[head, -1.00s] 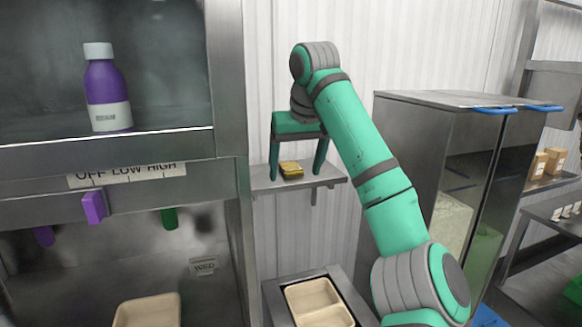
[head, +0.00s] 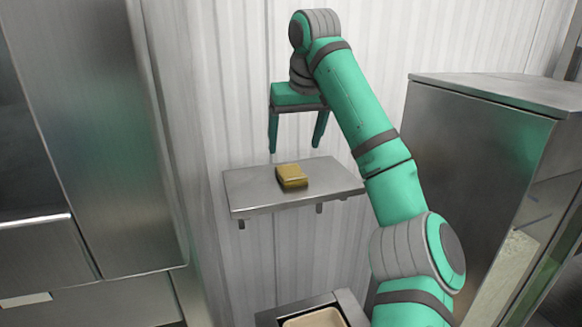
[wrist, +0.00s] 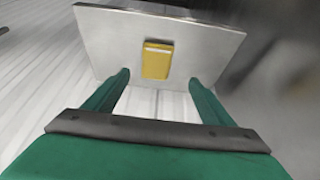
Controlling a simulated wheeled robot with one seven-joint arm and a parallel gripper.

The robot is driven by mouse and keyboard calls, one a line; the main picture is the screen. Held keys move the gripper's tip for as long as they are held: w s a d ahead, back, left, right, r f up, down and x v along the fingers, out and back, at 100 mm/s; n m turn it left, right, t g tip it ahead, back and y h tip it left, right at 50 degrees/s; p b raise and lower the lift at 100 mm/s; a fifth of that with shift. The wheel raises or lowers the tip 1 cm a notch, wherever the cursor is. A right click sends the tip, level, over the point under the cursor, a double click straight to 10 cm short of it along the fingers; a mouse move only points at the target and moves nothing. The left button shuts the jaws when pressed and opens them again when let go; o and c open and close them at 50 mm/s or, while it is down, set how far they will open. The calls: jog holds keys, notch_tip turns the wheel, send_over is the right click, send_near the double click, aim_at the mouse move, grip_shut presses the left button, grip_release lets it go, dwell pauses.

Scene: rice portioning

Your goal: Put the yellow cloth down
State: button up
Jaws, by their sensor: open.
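The yellow cloth (head: 291,176) is a small folded block lying on a metal wall shelf (head: 250,190). In the wrist view the cloth (wrist: 157,60) lies on the shelf (wrist: 110,40), beyond the fingertips and between their lines. My gripper (head: 295,150) is open and empty, its two green fingers pointing down above the shelf. The fingers (wrist: 159,78) are apart from the cloth in the wrist view.
A steel cabinet (head: 470,150) stands to the right of the shelf. Steel equipment (head: 90,130) fills the left side. A tan tray (head: 315,318) shows at the bottom edge. The shelf is otherwise clear.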

send_near(291, 172)
jog(key=shift+a+x, duration=0.25)
jog(key=shift+x, duration=0.9)
jog(key=x, duration=0.5)
jog(key=shift+s+d, duration=0.1)
jog(key=shift+d, duration=0.25)
jog(key=shift+a+f, duration=0.1)
jog(key=shift+f, duration=0.3)
jog(key=c, duration=1.2)
jog(key=shift+c, duration=0.2)
jog(key=shift+r, duration=0.15)
